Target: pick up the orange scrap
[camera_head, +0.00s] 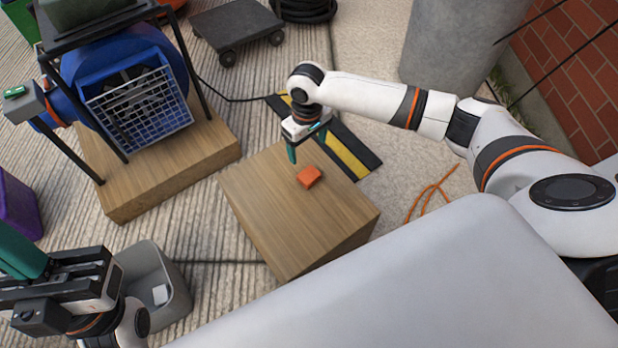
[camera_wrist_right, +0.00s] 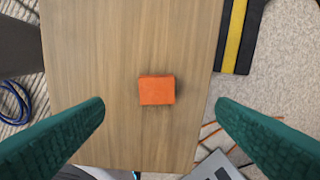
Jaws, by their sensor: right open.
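The orange scrap (camera_head: 308,176) is a small orange block lying on top of a wooden box (camera_head: 280,225). In the right wrist view the scrap (camera_wrist_right: 157,90) lies on the wood, between and beyond the two green fingers. My right gripper (camera_head: 306,148) is open and empty, above the far part of the box, close behind the scrap and apart from it. Its fingertips show wide apart in the right wrist view (camera_wrist_right: 160,106). My left gripper (camera_head: 25,265) is at the lower left, far from the scrap; its fingertips are not clearly shown.
A blue blower (camera_head: 130,85) with a grille stands on a wooden platform (camera_head: 170,175) at the left. A grey bin (camera_head: 170,285) with a white item inside stands at the lower left. A black and yellow strip (camera_head: 345,155) lies behind the box. An orange cord (camera_head: 432,190) lies at its right.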

